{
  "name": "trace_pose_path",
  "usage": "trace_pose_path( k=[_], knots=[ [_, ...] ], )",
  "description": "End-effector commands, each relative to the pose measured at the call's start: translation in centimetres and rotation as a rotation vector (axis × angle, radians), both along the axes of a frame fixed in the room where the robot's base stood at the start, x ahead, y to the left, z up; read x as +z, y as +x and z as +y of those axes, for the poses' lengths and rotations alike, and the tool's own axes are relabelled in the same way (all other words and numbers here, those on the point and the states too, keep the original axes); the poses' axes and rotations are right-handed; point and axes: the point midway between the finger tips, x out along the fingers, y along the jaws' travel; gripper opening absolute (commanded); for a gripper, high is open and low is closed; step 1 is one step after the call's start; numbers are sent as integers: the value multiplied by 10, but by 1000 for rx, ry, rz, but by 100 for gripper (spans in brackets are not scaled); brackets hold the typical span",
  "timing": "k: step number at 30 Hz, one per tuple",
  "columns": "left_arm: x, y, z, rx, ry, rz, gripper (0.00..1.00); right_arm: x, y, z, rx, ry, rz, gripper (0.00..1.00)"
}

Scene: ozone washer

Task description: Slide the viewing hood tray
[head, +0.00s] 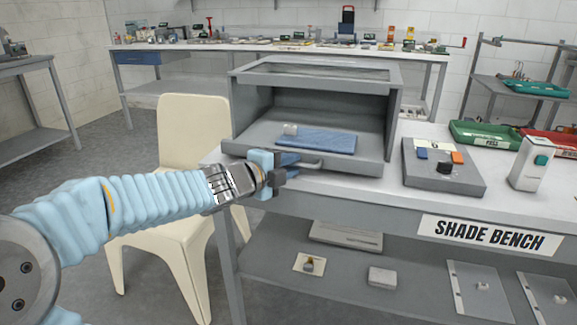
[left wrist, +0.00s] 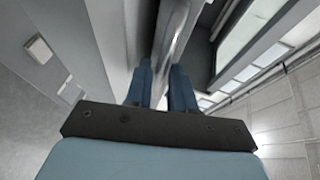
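The grey viewing hood (head: 315,75) stands on the bench with its front open. Its tray (head: 240,148) has its front edge at the hood's mouth and carries a blue cloth-like sheet (head: 318,141) and a small pale block (head: 290,129). A bar handle (head: 312,162) runs along the tray's front. My left gripper (head: 284,168) is at the handle's left part. In the left wrist view its blue fingers (left wrist: 161,90) stand close together, with the metal handle bar (left wrist: 172,40) between them; they look shut on it. My right gripper is not in view.
A grey control box (head: 443,167) with coloured buttons and a white device (head: 534,163) stand on the bench right of the hood. A cream chair (head: 190,125) is close behind and below my left arm. A lower shelf (head: 270,265) holds small items.

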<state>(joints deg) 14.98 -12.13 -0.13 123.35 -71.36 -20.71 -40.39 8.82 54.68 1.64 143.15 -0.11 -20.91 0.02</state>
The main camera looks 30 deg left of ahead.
Motion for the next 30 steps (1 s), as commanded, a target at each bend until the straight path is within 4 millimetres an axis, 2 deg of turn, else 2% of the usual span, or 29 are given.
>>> trace_pose_path(
  k=[1,4,14,23,30],
  knots=[
    [0,0,0,0,0,0,15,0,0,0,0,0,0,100],
    [0,0,0,0,0,0,0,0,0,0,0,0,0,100],
    [0,0,0,0,0,1,0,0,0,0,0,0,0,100],
    [0,41,10,-2,-2,1,0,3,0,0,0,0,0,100],
    [0,45,11,0,0,-1,0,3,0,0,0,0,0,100]
  ],
)
